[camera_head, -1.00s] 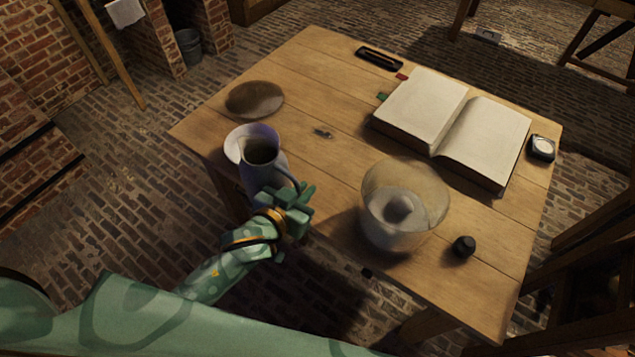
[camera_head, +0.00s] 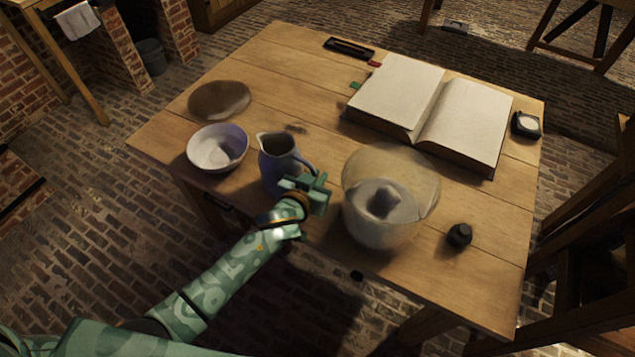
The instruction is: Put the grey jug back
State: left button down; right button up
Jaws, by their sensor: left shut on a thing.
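The grey jug (camera_head: 274,166) is blue-grey with a dark mouth and a handle on its right side. It is upright, low over or on the table near the front edge; I cannot tell whether its base touches the wood. My left gripper (camera_head: 308,187) is shut on the jug's handle, and its fingers partly hide the handle. A white bowl (camera_head: 212,161) stands just left of the jug, apart from it. My right gripper is not in view.
The wooden table (camera_head: 300,60) holds a glass jar with a pale inner vessel (camera_head: 385,215) right of the gripper. A dark round disc (camera_head: 219,99), an open book (camera_head: 440,108), a black knob-like piece (camera_head: 459,235) and a small dial (camera_head: 525,125) lie around. Bare wood lies behind the jug.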

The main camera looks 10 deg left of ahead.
pick_arm(q)
jog(key=shift+f, duration=0.75)
jog(key=shift+r, duration=0.25)
jog(key=shift+f, duration=0.2)
jog(key=c, duration=1.5)
grip_release()
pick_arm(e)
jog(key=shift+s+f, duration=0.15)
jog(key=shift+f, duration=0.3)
